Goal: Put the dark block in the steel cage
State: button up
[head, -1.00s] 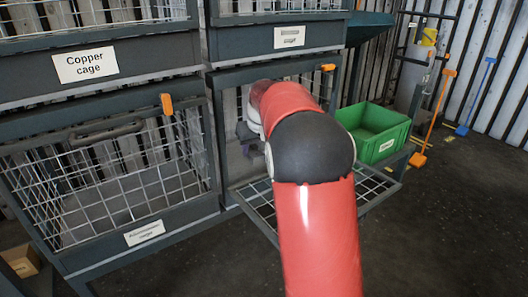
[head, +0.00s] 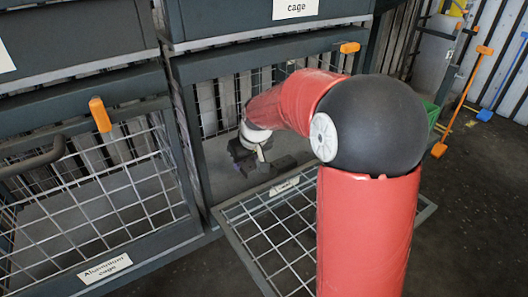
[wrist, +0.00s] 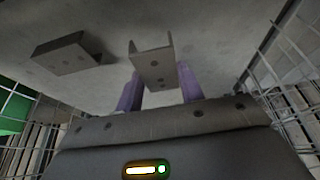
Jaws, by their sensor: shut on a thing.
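My gripper (wrist: 160,92) has its purple fingers shut on the dark block (wrist: 154,68), a dark grey, channel-shaped piece with small holes. It is low inside the lower right cage (head: 190,130), just above or on its grey floor; I cannot tell if the block touches it. In the head view my gripper (head: 258,158) is small and partly hidden by my arm. This cage's mesh front (head: 262,232) is folded down; its label (head: 285,186) is too small to read surely. A second, similar dark piece (wrist: 72,54) lies beside the held block on the cage floor.
The cage labelled Aluminium (head: 105,268) stands at left with its mesh front up. Orange latches (head: 100,114) stick out at the cage tops. Upper cages sit above the opening. A green bin (head: 431,113) is at right, mostly behind my arm.

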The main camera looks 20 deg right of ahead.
jog(key=w+d, duration=0.6)
jog(key=d, duration=0.1)
jog(key=shift+w, duration=0.2)
notch_tip(320, 180, down, 4)
jog(key=shift+r+b, duration=0.25)
jog(key=shift+b, duration=0.4)
jog(key=o, duration=1.1)
jog(key=shift+r, duration=0.1)
